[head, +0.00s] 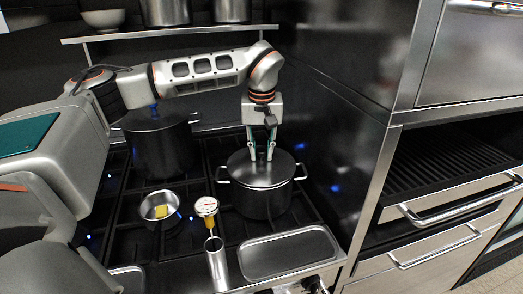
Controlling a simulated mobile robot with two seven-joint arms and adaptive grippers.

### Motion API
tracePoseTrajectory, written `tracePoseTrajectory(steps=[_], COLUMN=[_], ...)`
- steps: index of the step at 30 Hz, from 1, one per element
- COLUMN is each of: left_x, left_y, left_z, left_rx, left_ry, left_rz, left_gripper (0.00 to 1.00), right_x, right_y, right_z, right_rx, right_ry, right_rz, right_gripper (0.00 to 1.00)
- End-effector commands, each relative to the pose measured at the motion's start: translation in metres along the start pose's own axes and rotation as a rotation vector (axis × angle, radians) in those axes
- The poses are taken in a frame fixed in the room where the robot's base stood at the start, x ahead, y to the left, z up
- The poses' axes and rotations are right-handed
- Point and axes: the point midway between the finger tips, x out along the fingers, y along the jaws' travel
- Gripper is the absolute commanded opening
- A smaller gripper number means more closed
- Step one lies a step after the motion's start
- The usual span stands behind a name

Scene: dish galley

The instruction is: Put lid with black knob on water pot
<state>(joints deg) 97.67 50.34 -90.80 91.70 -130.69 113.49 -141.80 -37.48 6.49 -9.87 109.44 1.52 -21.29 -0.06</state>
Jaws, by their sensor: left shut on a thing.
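A dark pot (263,203) with two side handles stands on the right front of the stove. A round grey lid (245,176) lies over its mouth and looks level; I cannot tell whether it rests fully on the rim. My left gripper (261,158) points straight down at the middle of the lid, its fingers shut on the lid's knob. The fingers hide most of the knob, so its colour does not show clearly. My right gripper is not in view.
A larger dark pot (157,148) with a blue-knobbed lid stands behind on the left. A small pan (146,208) holds a yellow piece. A dark wall (335,150) stands close on the right.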

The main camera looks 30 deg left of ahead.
Motion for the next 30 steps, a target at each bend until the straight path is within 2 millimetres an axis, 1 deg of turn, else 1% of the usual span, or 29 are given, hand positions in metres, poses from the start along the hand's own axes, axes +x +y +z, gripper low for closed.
tracePoseTrajectory(steps=[11, 19, 30], left_x=[-0.0006, 0.0029, 0.0052], left_y=[0.0002, 0.0, 0.0001], left_z=[-0.0002, 0.0004, 0.0007], left_rx=[0.0, 0.0, 0.0], left_ry=[0.001, 0.0, 0.001], left_rz=[0.001, 0.001, 0.001], left_gripper=[0.0, 0.0, 0.0], right_x=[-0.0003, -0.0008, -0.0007], right_y=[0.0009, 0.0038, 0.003], right_z=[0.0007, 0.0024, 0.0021], right_rx=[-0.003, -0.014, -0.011], right_ry=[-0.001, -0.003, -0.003], right_rz=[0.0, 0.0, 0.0], right_gripper=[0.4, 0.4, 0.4])
